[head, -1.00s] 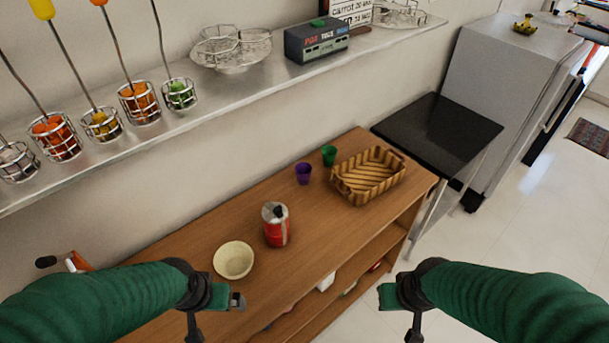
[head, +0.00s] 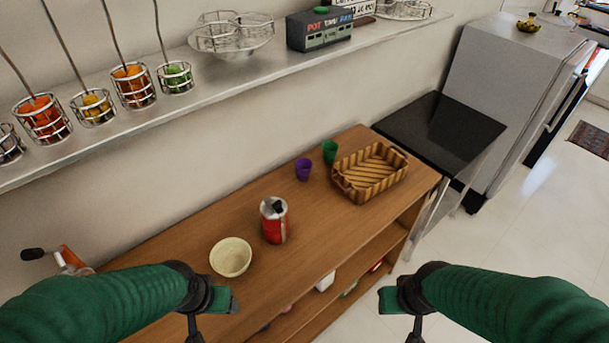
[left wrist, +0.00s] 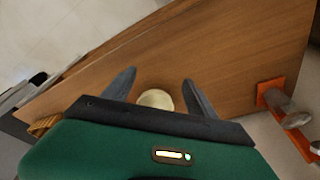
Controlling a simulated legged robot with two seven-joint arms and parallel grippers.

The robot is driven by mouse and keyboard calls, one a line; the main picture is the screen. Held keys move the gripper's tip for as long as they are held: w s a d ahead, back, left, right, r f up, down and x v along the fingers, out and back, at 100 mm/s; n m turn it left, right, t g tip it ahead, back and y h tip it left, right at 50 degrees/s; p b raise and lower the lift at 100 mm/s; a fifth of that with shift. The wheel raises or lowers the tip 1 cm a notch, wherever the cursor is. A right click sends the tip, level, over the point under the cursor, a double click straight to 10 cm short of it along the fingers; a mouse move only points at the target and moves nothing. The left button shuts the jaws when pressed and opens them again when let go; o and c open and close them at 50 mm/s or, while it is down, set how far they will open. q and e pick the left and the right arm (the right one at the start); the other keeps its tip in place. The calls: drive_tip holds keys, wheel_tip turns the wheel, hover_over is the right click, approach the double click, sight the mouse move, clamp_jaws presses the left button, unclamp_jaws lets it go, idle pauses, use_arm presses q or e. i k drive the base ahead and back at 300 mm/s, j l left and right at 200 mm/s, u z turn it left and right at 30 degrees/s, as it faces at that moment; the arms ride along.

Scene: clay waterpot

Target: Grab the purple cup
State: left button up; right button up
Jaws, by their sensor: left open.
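The purple cup (head: 303,169) stands upright on the wooden table (head: 190,245), toward its back edge beside the wall. A green cup (head: 330,152) stands just behind it to the right. My left gripper (head: 234,300) is in the near left of the head view, well short of the purple cup. In the left wrist view its two fingers (left wrist: 159,80) are spread with nothing between them, and the pale bowl (left wrist: 155,99) shows beyond them. My right gripper (head: 385,300) is at the near right, apart from the table things; its jaw opening cannot be made out.
A red canister (head: 274,220) and a cream bowl (head: 231,257) stand between my left gripper and the purple cup. A wicker basket (head: 370,172) is right of the cups. A wall shelf (head: 200,108) with wire baskets runs above. An orange-handled object (head: 75,259) is at left.

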sight(303, 166)
drive_tip(key=l+u, duration=0.4)
drive_tip(key=l, duration=0.25)
drive_tip(key=l+u, duration=0.4)
drive_tip(key=l, duration=0.3)
drive_tip(key=i+u, duration=0.2)
drive_tip(key=u, duration=0.2)
drive_tip(key=i+l+u, duration=0.1)
drive_tip(key=u, duration=0.25)
drive_tip(key=i+l+u, duration=0.15)
drive_tip(key=u, duration=0.25)
